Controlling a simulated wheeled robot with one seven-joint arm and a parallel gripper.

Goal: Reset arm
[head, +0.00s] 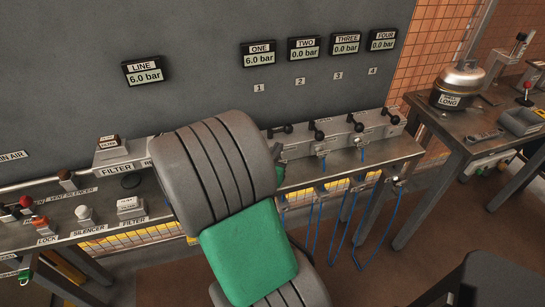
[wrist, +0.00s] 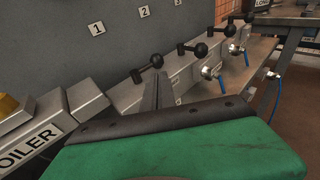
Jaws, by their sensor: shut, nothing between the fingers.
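My arm fills the middle of the head view, with its grey ribbed links and a green cover in front of the bench. My gripper (wrist: 157,92) shows in the wrist view as two thin grey fingers close together beyond the green and black wrist housing. It is shut and empty. It points toward the grey manifold (wrist: 122,100) with black ball-ended levers, and I cannot tell how far apart they are.
The manifold (head: 340,138) stands on the steel bench against a grey panel. Blue hoses (head: 343,225) hang below. Displays read LINE (head: 143,71) 6.0 bar and ONE (head: 258,54) 6.0 bar; the other three read 0.0. A side table (head: 462,150) at right carries a tank (head: 459,85).

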